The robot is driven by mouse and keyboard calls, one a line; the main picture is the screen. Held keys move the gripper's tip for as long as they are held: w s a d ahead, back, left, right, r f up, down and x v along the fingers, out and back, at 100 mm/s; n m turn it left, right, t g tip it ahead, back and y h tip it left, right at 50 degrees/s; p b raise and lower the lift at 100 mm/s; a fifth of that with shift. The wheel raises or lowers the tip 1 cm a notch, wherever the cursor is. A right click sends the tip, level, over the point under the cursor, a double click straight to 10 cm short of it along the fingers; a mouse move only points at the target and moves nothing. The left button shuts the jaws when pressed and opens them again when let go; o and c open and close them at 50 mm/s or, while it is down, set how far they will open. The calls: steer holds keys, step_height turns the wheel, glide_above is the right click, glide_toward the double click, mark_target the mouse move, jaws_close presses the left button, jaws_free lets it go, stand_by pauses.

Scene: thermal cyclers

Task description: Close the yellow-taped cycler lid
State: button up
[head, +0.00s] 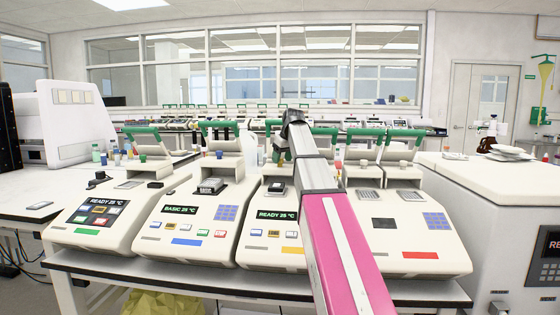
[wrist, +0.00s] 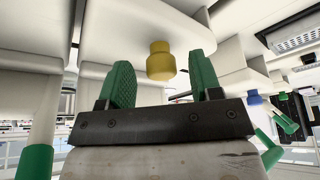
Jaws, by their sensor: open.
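The yellow-taped cycler (head: 268,250) is the third white unit in the front row, with a yellow strip on its front and a display reading READY 25 °C. Its raised lid is largely hidden behind my arm in the head view. In the wrist view, a yellow knob (wrist: 160,62) projects from a white panel, apparently part of a lid. My gripper (wrist: 160,78) is open, its green fingers on either side of the knob with visible gaps. In the head view my gripper (head: 279,148) is above the back of this cycler.
The blue-taped cycler (head: 187,226) stands left of it, and the green-taped one (head: 95,221) farther left. The red-taped cycler (head: 425,237) stands to the right. Their lids are raised. A large white machine (head: 505,190) borders the right side.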

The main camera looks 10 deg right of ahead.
steer(key=shift+w+a+f, duration=0.35)
steer(key=shift+w+f, duration=0.25)
steer(key=shift+w, duration=0.1)
jaws_close()
steer(key=s+a, duration=0.2)
steer(key=s, duration=0.5)
steer(key=s+a, duration=0.2)
steer(key=s, duration=0.5)
steer(key=shift+s+a, duration=0.2)
steer(key=shift+a, duration=0.15)
jaws_free()
steer(key=shift+s, duration=0.1)
steer(key=shift+r, duration=0.1)
steer(key=v, duration=1)
steer(key=shift+r, duration=0.3)
